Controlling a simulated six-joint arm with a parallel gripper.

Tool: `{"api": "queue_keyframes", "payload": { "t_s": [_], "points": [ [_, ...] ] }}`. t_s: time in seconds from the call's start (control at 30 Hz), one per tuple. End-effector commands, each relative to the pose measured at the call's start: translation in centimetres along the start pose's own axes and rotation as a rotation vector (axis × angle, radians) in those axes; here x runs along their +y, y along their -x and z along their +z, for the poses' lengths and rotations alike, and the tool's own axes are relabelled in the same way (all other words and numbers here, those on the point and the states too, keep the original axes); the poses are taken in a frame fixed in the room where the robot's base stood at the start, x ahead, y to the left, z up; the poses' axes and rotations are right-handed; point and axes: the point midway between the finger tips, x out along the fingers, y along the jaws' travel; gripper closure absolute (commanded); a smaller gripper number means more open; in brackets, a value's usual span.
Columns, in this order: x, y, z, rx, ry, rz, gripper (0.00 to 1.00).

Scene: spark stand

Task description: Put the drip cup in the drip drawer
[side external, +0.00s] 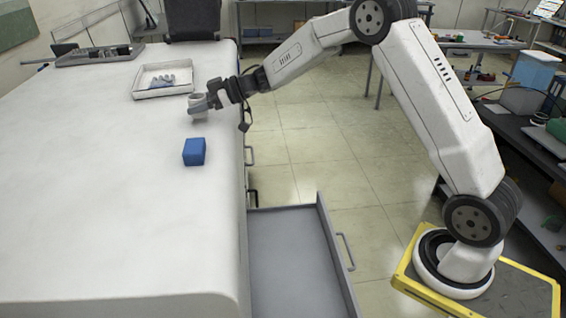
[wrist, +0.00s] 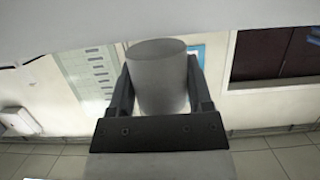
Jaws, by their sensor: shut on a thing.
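The drip cup is a plain grey cylinder; in the wrist view the cup (wrist: 160,78) stands between the two dark fingers of my gripper (wrist: 160,90), which are shut on it. In the side external view the cup (side external: 196,101) shows partly at the end of my gripper (side external: 208,101), over or on the white table near its right edge. I cannot tell whether it touches the tabletop. The drip drawer (side external: 345,285) is pulled open below the table's right side, and its visible floor is empty.
A blue block (side external: 194,152) sits on the white table (side external: 100,220) just nearer than the cup. A white tray (side external: 162,93) with grey items lies behind the cup. A dark tray (side external: 93,57) stands farther back. The near half of the table is clear.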

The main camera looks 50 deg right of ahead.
Motion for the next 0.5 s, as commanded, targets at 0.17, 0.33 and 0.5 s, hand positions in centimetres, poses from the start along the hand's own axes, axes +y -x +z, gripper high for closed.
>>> {"api": "queue_keyframes", "payload": {
  "t_s": [0.17,0.33,0.5],
  "points": [
    [0.00,-0.33,1.13,0.001,0.000,0.001,0.94],
    [0.00,-0.33,1.16,0.002,0.001,0.001,0.94],
    [0.00,-0.35,1.25,0.001,0.001,0.001,0.94]
  ]
}}
